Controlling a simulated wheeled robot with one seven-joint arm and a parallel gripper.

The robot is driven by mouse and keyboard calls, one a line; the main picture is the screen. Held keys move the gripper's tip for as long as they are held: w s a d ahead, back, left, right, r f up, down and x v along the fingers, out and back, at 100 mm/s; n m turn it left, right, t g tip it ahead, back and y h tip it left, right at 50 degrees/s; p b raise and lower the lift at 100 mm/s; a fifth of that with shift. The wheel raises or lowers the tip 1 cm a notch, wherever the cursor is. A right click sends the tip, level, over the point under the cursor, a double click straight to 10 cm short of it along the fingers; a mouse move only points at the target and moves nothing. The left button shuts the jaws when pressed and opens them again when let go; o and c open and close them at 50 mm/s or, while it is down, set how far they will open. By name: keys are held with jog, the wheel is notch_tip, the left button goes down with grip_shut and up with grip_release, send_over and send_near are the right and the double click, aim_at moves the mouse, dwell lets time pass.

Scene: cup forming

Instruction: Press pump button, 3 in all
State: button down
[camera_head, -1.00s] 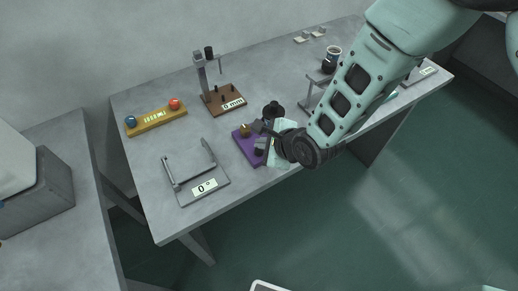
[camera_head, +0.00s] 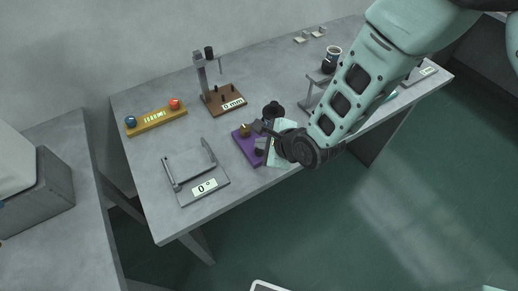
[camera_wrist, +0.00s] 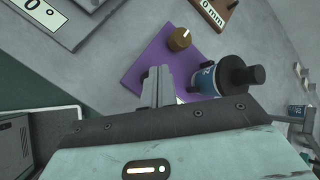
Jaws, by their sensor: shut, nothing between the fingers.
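My gripper (camera_head: 262,127) is shut and empty over the purple plate (camera_head: 250,153). In the wrist view its fingers (camera_wrist: 157,82) point at the same plate (camera_wrist: 150,62). A brown-gold knob (camera_wrist: 180,39) with a pale pointer stands on the plate beyond the fingertips; it also shows in the head view (camera_head: 245,130). My fingers and wrist hide the plate's near part. I cannot make out which part is the pump button, nor whether my fingers touch anything.
A brown-based stand (camera_head: 222,98) and a yellow box (camera_head: 155,119) with blue and red balls stand behind.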

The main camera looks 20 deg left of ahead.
aim_at(262, 153)
jog(key=shift+f, duration=0.1)
jog(key=shift+f+b, duration=0.35)
jog(key=shift+b, duration=0.05)
jog(key=shift+f+b, duration=0.45)
jog(key=shift+f, duration=0.05)
dwell(0.6)
dwell(0.3)
jog(key=shift+r+p, duration=0.6)
jog(key=shift+r, duration=0.35)
jog(key=shift+r+p, duration=1.65)
jog(key=shift+r, duration=0.9)
